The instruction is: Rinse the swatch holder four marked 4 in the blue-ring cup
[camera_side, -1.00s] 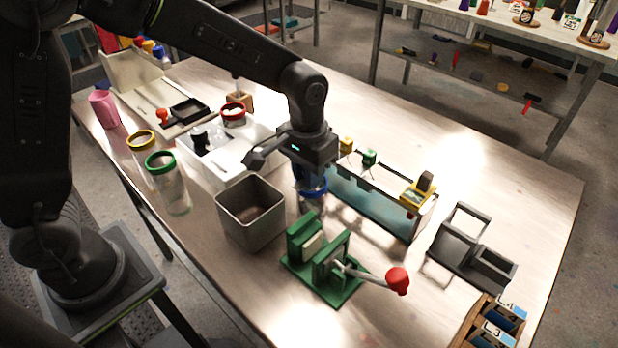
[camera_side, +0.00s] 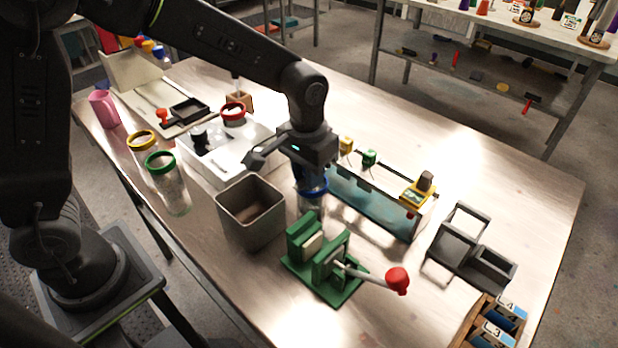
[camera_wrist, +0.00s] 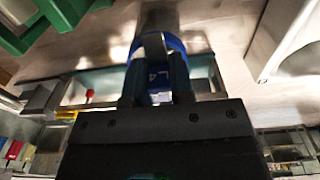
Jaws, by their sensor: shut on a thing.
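The blue-ring cup (camera_side: 319,188) is a clear cup with a blue rim, standing directly below my gripper in the side view. My gripper (camera_wrist: 156,92) points down at its mouth and is shut on the swatch holder marked 4 (camera_wrist: 159,76), whose blue-and-white label shows between the fingers. The blue ring (camera_wrist: 172,43) shows right around the fingertips in the wrist view. The lower part of the holder and any swatch on it are hidden by the fingers and the rim, so I cannot tell how deep it sits.
A grey square bin (camera_side: 250,228) stands left of the cup, and a green press with a red-knobbed lever (camera_side: 330,272) stands in front. A long glass trough (camera_side: 378,207) with clips is close on the right. Green-ring (camera_side: 160,161) and yellow-ring (camera_side: 142,140) cups stand farther left.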

